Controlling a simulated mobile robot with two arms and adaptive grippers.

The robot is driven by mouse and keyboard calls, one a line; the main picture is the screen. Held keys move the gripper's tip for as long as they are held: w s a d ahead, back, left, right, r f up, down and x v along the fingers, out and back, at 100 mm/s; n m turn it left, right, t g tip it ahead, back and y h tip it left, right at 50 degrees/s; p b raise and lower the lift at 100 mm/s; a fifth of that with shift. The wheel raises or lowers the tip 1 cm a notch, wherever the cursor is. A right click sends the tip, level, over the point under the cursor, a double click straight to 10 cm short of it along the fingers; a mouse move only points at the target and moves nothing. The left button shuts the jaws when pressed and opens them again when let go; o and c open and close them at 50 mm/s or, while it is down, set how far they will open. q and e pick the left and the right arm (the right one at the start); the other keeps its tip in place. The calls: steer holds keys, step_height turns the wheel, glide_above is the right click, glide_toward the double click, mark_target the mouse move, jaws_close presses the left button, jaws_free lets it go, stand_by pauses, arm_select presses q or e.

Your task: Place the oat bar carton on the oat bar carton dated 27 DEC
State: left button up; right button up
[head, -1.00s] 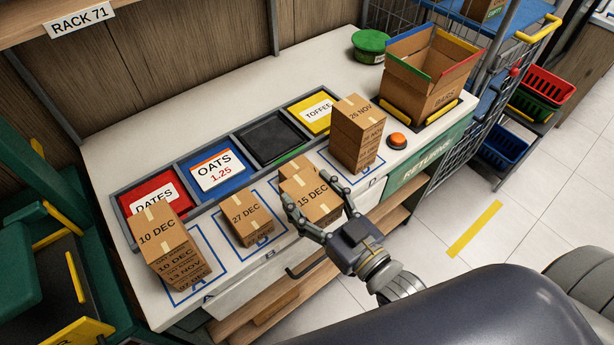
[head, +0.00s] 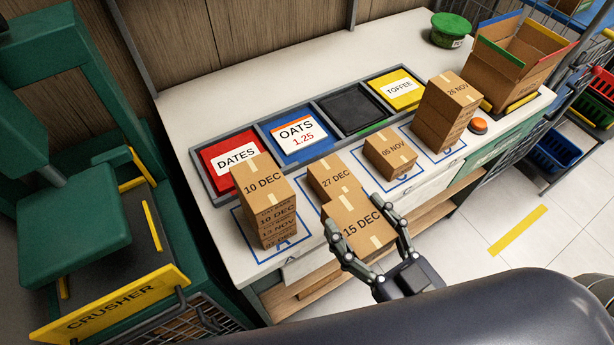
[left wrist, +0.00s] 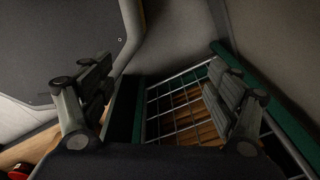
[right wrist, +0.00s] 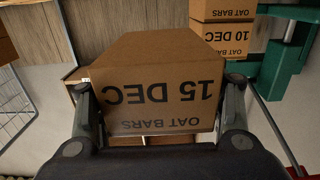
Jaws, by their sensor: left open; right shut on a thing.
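My right gripper (head: 361,218) is shut on the oat bar carton marked 15 DEC (head: 352,210), with one finger on each side. It also shows in the right wrist view (right wrist: 165,65), filling the space between the fingers. In the head view, the carton marked 27 DEC (head: 331,173) stands on the counter just behind the held carton, which hides its lower front. Whether the two touch, I cannot tell. My left gripper (left wrist: 160,95) is open and empty in the left wrist view, away from the cartons.
A 10 DEC stack (head: 265,200) stands left of the 27 DEC carton. A 05 NOV carton (head: 390,157) and a 26 NOV stack (head: 445,110) stand to the right. Trays with DATES, OATS and TOFFEE cards (head: 300,140) lie behind. A green crusher (head: 75,230) is at left.

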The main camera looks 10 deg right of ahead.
mark_target(355, 193)
steer(key=w, duration=0.2)
steer(key=w+d+b, duration=0.1)
steer(key=w, duration=0.3)
steer(key=shift+d+f, duration=0.15)
steer(key=shift+f, duration=0.1)
steer(key=w, duration=0.3)
steer(key=w+p, duration=0.1)
steer(key=w, duration=0.2)
steer(key=shift+a+f, duration=0.15)
steer(key=shift+a, duration=0.05)
steer(key=w, duration=0.3)
steer(key=shift+w+f+p, duration=0.2)
steer(key=shift+f+p, duration=0.05)
steer(key=shift+p, duration=0.05)
steer(key=shift+w+f, duration=0.1)
steer(key=shift+w, duration=0.1)
steer(key=shift+f, duration=0.2)
step_height(355, 193, down, 2)
steer(key=shift+f, duration=0.15)
steer(key=shift+f+p, duration=0.3)
steer(key=shift+f, duration=0.1)
arm_select(q)
steer(key=d, duration=0.2)
steer(key=d+r, duration=0.1)
steer(key=d, duration=0.1)
steer(key=shift+r, duration=0.1)
steer(key=shift+a, duration=0.15)
arm_select(e)
steer(key=shift+f, duration=0.1)
